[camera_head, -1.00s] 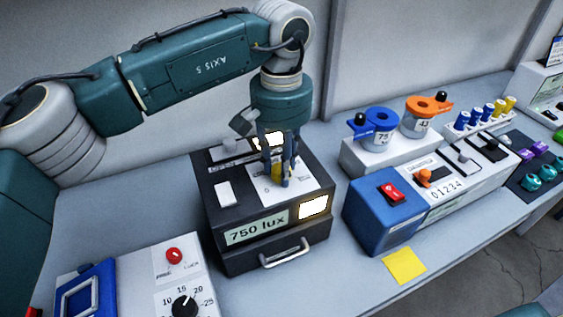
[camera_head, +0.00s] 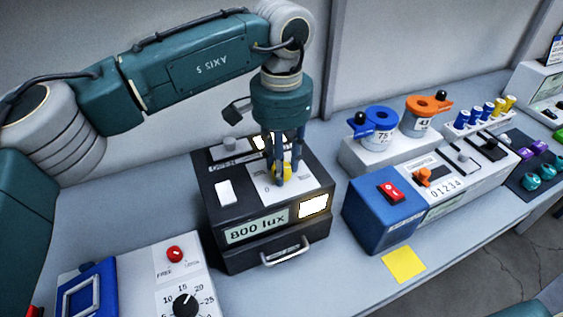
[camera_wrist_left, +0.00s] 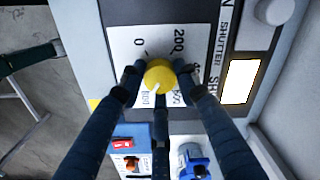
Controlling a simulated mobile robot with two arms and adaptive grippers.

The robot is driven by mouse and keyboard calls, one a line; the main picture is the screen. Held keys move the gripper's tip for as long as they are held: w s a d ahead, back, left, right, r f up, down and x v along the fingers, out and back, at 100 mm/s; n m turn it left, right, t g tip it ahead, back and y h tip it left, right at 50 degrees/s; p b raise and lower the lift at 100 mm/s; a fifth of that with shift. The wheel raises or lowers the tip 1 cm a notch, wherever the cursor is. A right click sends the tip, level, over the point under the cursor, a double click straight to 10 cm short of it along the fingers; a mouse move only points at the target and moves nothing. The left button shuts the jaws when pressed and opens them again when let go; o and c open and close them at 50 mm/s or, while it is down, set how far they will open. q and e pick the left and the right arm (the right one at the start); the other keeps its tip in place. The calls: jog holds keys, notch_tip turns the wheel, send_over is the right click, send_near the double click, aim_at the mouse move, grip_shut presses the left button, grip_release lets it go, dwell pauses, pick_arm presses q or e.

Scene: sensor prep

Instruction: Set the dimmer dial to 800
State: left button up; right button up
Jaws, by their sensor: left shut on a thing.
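The dimmer dial (camera_head: 284,171) is a yellow knob on a white scale plate on top of the black light box (camera_head: 228,253). The box's display (camera_head: 256,229) reads 800 lux. My left gripper (camera_head: 279,180) points straight down over the plate, its fingers shut around the dial. In the left wrist view, the dial (camera_wrist_left: 159,76) sits between the fingers, with a pale pointer mark on its top. The scale around it shows 0 and 200; other numbers are partly hidden by the fingers. My right gripper is not in view.
A white rocker switch (camera_head: 224,193) and a shutter knob (camera_head: 229,144) are on the box, with a drawer handle (camera_head: 286,252) in front. A blue and white counter unit (camera_head: 376,215) stands close on the right, a dial panel (camera_head: 190,270) at the front left. A yellow note (camera_head: 404,264) lies at the front.

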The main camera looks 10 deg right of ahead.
pick_arm(q)
jog(key=shift+w+r, duration=0.15)
jog(key=shift+r, duration=0.05)
jog(key=o, duration=1.1)
jog(key=shift+o, duration=0.2)
jog(key=shift+f, duration=0.1)
notch_tip(320, 180, up, 12)
